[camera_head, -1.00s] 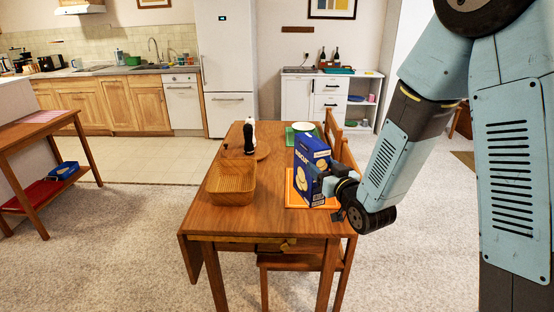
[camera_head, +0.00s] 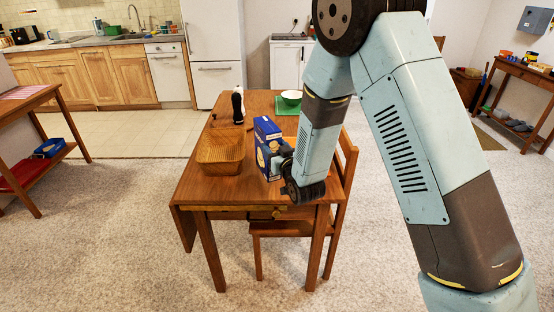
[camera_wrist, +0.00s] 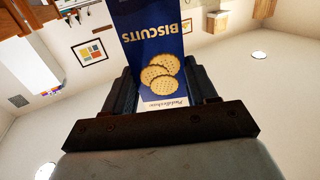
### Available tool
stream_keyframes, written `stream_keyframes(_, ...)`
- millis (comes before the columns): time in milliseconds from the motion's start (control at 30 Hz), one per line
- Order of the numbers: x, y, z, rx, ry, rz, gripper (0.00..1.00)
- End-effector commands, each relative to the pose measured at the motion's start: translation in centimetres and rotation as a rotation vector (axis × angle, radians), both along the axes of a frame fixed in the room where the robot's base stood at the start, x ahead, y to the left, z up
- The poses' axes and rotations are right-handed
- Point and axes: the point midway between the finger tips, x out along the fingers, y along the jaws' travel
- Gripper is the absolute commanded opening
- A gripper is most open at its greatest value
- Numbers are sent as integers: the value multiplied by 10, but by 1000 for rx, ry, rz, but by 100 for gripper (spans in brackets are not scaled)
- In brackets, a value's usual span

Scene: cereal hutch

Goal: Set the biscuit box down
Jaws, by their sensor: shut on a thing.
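The blue biscuit box (camera_head: 266,146) stands upright at the right-middle of the wooden table (camera_head: 200,190). I cannot tell whether its bottom touches the tabletop. My gripper (camera_head: 281,160) is shut on the box from its right side, low on it. In the wrist view the box (camera_wrist: 152,40) sits between both fingers of my gripper (camera_wrist: 161,90), its "BISCUITS" print upside down in the picture. The fingers and my arm cover the box's lower right and the table behind it.
A black-and-white bottle-like item (camera_head: 238,106) stands farther back. A white bowl (camera_head: 291,97) is on a green mat (camera_head: 285,108) at the back right. A chair (camera_head: 346,165) stands at the right. The table's front left is clear.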

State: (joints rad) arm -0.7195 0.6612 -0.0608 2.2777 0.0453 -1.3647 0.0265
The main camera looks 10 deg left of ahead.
Motion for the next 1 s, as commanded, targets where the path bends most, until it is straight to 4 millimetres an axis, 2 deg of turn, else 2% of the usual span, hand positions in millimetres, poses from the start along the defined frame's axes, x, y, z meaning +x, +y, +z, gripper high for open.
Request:
stream_keyframes(333,4,13,-15,1,-1,3,10)
stream_keyframes(600,4,12,-43,1,-2,2,10)
stream_keyframes(967,4,12,-45,2,-2,2,10)
stream_keyframes(1000,4,12,-45,1,-1,2,61)
